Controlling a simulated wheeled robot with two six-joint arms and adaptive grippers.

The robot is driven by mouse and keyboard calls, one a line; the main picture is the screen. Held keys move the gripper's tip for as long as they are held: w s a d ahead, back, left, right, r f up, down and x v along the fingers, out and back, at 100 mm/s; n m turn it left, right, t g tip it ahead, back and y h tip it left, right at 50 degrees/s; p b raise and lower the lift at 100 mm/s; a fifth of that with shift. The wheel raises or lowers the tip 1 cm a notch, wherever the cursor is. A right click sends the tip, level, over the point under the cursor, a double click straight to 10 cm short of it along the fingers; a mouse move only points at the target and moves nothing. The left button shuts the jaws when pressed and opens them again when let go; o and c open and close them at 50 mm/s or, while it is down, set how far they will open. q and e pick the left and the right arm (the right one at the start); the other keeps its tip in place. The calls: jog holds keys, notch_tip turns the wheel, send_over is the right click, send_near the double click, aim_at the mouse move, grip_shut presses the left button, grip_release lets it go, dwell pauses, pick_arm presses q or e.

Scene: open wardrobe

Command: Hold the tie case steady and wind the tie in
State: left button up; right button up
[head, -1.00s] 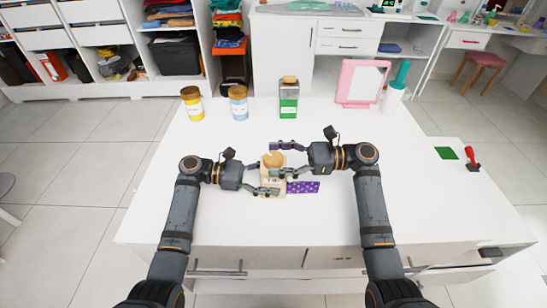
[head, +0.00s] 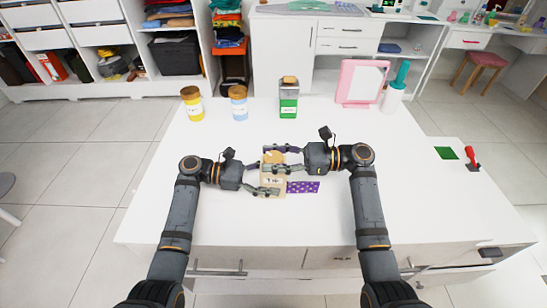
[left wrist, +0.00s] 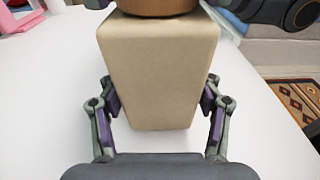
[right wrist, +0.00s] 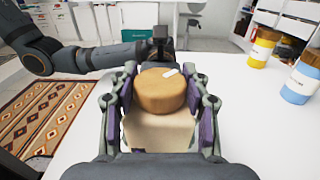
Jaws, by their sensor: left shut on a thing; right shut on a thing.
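The beige tie case (head: 272,184) stands on the white table; the left wrist view shows its side (left wrist: 160,75). My left gripper (head: 262,179) is shut on the case body from the left, a finger on each side. A round tan knob (right wrist: 160,92) with a small white mark sits on top of the case. My right gripper (head: 276,159) is shut on the knob, with its purple pads at both sides. The purple dotted tie (head: 303,187) sticks out of the case to the right and lies flat on the table.
A yellow jar (head: 192,104), a blue jar (head: 239,102) and a green-labelled bottle (head: 289,97) stand along the back edge. A pink-framed panel (head: 362,82) and a white bottle with a teal top (head: 394,96) stand at the back right. The table's front is clear.

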jog(key=shift+t, duration=0.3)
jog(key=m+t, duration=0.2)
jog(key=t, duration=0.1)
jog(key=shift+s+f+m+t+h, duration=0.1)
jog(key=shift+m+t+h, duration=0.2)
jog(key=shift+m+t, duration=0.1)
jog(key=shift+m+t+h, duration=0.8)
jog(key=shift+m+t, duration=0.7)
jog(key=shift+t, duration=0.7)
jog(key=o, duration=1.2)
jog(key=shift+d, duration=0.15)
jog(key=v, duration=1.1)
jog(key=shift+s+d, duration=0.2)
jog(key=shift+s, duration=0.1)
